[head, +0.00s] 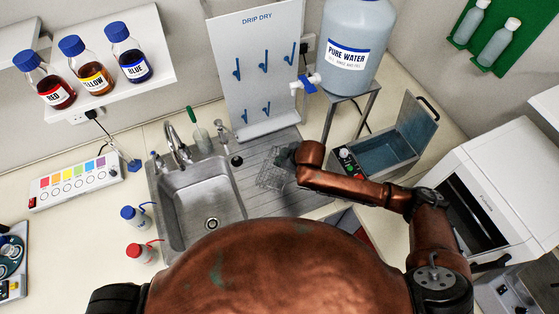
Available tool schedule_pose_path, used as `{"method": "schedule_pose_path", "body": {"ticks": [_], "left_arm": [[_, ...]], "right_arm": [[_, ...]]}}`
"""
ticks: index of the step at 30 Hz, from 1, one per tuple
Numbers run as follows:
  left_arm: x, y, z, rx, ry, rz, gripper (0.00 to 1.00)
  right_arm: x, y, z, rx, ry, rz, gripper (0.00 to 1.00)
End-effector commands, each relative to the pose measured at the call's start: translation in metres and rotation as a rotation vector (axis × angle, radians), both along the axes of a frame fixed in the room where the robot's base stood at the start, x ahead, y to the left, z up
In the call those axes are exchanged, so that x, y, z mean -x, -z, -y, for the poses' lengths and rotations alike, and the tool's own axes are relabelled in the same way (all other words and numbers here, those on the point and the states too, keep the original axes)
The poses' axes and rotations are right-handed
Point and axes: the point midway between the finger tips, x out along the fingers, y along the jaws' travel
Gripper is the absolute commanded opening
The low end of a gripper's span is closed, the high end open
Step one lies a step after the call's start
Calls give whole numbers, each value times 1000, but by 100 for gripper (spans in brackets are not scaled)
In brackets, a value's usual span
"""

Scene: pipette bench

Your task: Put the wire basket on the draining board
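The wire basket (270,172) is a small grey mesh basket, seen over the ribbed grey draining board (245,192) to the right of the sink. I cannot tell whether it rests on the board or hangs just above it. My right arm reaches in from the right, and its dark gripper (286,158) is at the basket's right side, overlapping it in the picture. The fingers are small and dark against the mesh, so I cannot tell whether they are open or shut on it. My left gripper is out of view.
The steel sink (185,221) is left of the board. The drip-dry panel (258,105) stands behind it. A pure water tank (350,40) on a stand and an open water bath (388,150) are to the right. Two wash bottles (137,217) stand left of the sink.

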Motion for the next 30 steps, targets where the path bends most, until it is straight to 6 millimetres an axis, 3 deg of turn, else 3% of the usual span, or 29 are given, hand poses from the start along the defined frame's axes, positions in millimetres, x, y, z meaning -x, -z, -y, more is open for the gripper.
{"method": "schedule_pose_path", "body": {"ticks": [7,17,23,30], "left_arm": [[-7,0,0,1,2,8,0],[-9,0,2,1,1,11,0],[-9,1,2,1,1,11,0],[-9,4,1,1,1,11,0]], "right_arm": [[0,0,0,0,0,1,21],[1,-3,1,0,0,1,22],[11,-26,11,-1,-1,3,22],[30,-69,29,0,-1,4,22]]}}
